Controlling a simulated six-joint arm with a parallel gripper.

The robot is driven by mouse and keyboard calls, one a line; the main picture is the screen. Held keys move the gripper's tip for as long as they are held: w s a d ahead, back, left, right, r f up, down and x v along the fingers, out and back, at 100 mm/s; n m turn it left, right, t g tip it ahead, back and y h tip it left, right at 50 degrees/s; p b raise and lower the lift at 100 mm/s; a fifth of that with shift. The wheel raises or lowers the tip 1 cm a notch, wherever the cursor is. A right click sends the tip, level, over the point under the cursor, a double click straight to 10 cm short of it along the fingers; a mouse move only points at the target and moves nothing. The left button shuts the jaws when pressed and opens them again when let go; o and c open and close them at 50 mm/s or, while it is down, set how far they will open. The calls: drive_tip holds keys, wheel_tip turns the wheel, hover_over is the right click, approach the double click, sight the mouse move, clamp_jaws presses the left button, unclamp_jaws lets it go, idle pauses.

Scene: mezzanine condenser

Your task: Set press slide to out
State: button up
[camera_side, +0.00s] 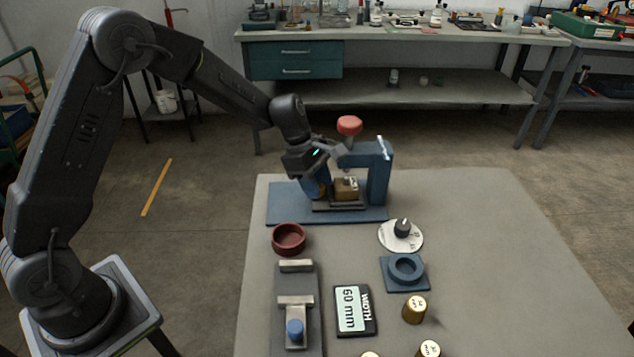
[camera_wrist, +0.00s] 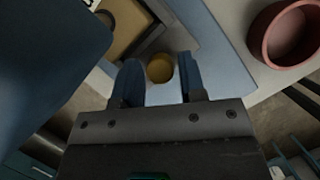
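The blue press (camera_side: 378,175) stands on a blue base plate (camera_side: 285,205) and has a red knob (camera_side: 349,125) on top. Its dark grey slide (camera_side: 340,207) carries a tan-brown block (camera_side: 346,189); in the wrist view the slide (camera_wrist: 176,38) and block (camera_wrist: 125,28) show at the upper left. A round brass-yellow knob (camera_wrist: 160,68) is at the slide's near end. My gripper (camera_wrist: 160,75) is open, with its blue fingers on either side of this knob. I cannot tell whether either finger touches it. In the side view my gripper (camera_side: 316,188) is low beside the slide's left end.
A red-brown bowl (camera_side: 289,238) stands in front of the base plate. A dial (camera_side: 401,236), a blue ring fixture (camera_side: 405,268), a width display (camera_side: 354,311), a grey vise-like fixture (camera_side: 296,302) and brass cylinders (camera_side: 414,309) occupy the front. The table's right side is clear.

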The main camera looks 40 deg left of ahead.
drive_tip(key=shift+c, duration=0.2)
clamp_jaws()
drive_tip(key=s+a, duration=0.7)
drive_tip(key=a, duration=0.1)
drive_tip(key=shift+s, duration=0.4)
drive_tip(key=shift+o, duration=0.2)
unclamp_jaws()
drive_tip(key=shift+r, duration=0.15)
drive_tip(key=v, duration=1.3)
drive_tip(key=shift+r, duration=0.35)
